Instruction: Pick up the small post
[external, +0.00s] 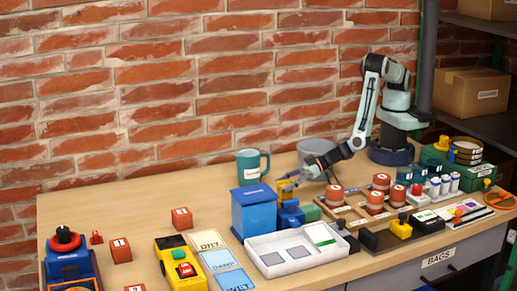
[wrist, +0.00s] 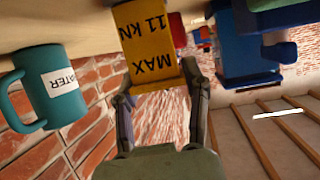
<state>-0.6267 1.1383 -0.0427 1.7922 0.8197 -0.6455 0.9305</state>
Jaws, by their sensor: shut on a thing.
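My gripper (wrist: 158,88) has its two fingers at the sides of a yellow piece (wrist: 148,40) lettered "MAX 11 KN" in the wrist view, and it is shut on it. In the external view my gripper (external: 291,182) reaches left and low, just right of a blue box, with the yellow piece (external: 283,188) partly hidden there. A blue device (external: 291,214) stands just below, and shows beside the yellow piece in the wrist view (wrist: 245,55). I cannot tell for sure which part is the small post; the yellow piece's far end is out of view.
A teal mug (external: 249,166) labelled WATER stands behind the blue box (external: 255,210), near the brick wall. A white tray (external: 262,263) lies in front. Red weights (external: 336,194) stand to the right. The bench's back left is clear.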

